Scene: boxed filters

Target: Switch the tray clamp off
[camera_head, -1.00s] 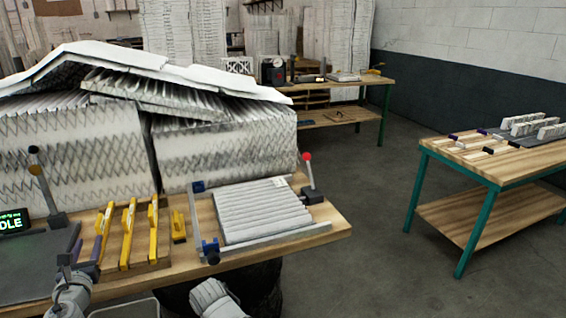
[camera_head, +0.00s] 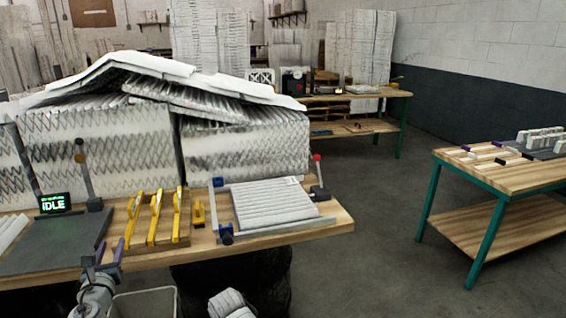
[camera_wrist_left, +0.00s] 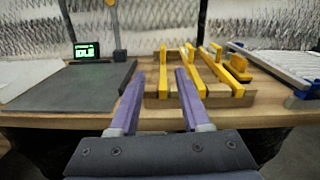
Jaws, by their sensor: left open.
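A tray (camera_head: 285,233) on the bench's right part holds a white pleated filter (camera_head: 272,204) and has blue corner pieces. A lever with a red knob (camera_head: 316,158) stands nearly upright on a dark base at the tray's right end. Another lever (camera_head: 84,175) with a tan knob stands beside the display at left. I cannot tell from a label which is the clamp's. My left gripper (camera_head: 104,259) is open and empty at the bench's front edge, left of the yellow pieces. Its purple fingers (camera_wrist_left: 160,78) show apart in the left wrist view. My right gripper is out of view.
A display (camera_head: 54,203) reads IDLE behind a dark plate (camera_head: 55,248). Yellow pieces (camera_head: 154,220) stand in a wooden rack between plate and tray. Large pleated filter stacks (camera_head: 245,150) rise behind. A green-legged table (camera_head: 500,175) stands at right across clear floor.

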